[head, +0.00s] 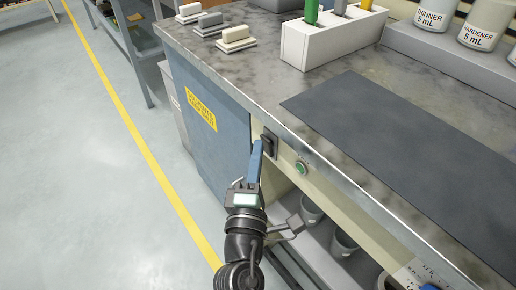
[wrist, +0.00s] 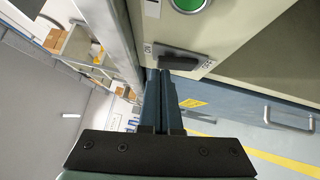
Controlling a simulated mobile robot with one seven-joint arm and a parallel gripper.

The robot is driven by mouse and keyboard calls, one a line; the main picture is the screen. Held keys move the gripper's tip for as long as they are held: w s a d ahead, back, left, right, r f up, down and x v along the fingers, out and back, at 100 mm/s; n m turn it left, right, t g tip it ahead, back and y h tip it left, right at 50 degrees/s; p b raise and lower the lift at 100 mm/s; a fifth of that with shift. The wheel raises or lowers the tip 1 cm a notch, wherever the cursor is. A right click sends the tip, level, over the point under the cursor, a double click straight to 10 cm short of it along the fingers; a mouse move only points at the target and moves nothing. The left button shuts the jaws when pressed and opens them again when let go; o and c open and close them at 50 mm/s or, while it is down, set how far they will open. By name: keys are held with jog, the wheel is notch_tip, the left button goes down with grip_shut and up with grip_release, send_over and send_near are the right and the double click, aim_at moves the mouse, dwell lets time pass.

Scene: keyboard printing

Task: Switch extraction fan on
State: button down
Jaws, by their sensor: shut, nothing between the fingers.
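A black switch (head: 269,143) sits on the cream front panel under the bench's edge. The fan itself is not identifiable in these views.
A round green button (head: 301,167) is on the same panel, right of the switch; it also shows in the wrist view (wrist: 187,4). A blue cabinet door (head: 207,125) with a yellow label is to the left. The metal bench edge (head: 330,178) overhangs the panel. An open shelf holds grey cups (head: 312,208).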

jog(key=shift+r, duration=0.1)
dwell(0.3)
jog(key=m+p, duration=0.1)
jog(key=p, duration=0.2)
jog(key=shift+w+d+g, duration=0.25)
jog(key=shift+d+g, duration=0.05)
jog(key=shift+g, duration=0.1)
jog(key=shift+r, duration=0.1)
